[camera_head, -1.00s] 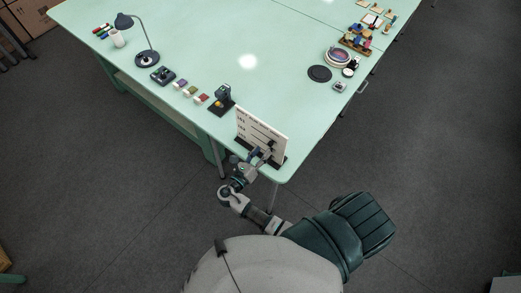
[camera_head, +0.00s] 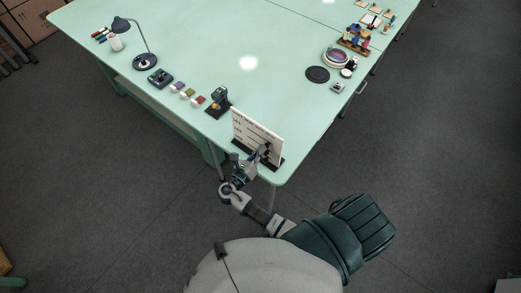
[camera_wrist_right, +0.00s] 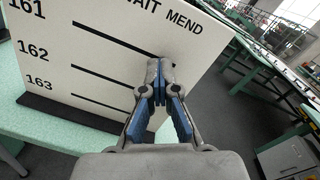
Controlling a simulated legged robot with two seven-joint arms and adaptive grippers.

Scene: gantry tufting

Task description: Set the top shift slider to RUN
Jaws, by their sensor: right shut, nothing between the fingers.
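A white board (camera_head: 245,125) with a dark base stands at the near corner of the green table. In the right wrist view the board (camera_wrist_right: 95,65) has black slots in rows marked 161, 162 and 163, with "MEND" and part of another word printed along its top. My right gripper (camera_wrist_right: 160,70) is shut and empty, its blue-padded fingertips at the right end of the top slot (camera_wrist_right: 125,45). It also shows in the head view (camera_head: 264,150) in front of the board's right part. No slider knob can be made out; the fingers hide that slot end. My left gripper is out of view.
The green table (camera_head: 200,50) extends behind the board. A small black device (camera_head: 219,97), colored blocks (camera_head: 186,92) and a lamp (camera_head: 140,35) stand to the left. A dark disc (camera_head: 317,74) lies further back right. The table middle is clear.

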